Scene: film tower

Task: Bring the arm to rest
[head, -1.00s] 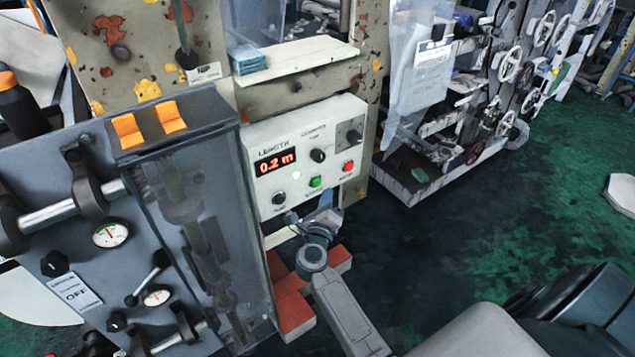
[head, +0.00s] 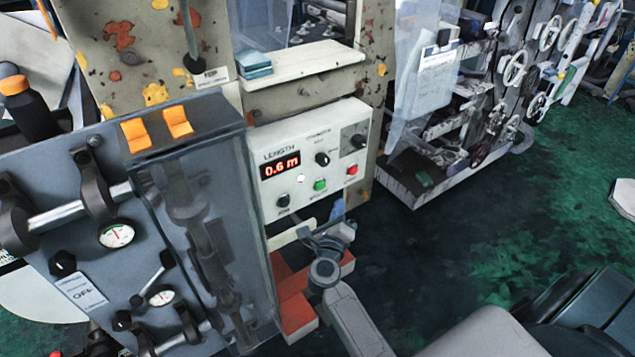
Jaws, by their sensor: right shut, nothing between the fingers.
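My right arm comes in from the lower right. Its gripper (head: 308,234) is small and partly hidden by its own wrist, just below the lower edge of the white control panel (head: 300,200). The jaws are shut with nothing in them. They look clear of the panel's knobs and buttons. The panel has a red display (head: 280,164) reading 0.6 m, a green button (head: 320,185), a red button (head: 352,170) and black knobs. My left gripper is not in view.
A grey cabinet with a clear cover (head: 205,240) and orange latches stands close left of the arm. Red-orange base blocks (head: 298,312) lie beneath the gripper. A white shelf (head: 305,65) juts out above the panel.

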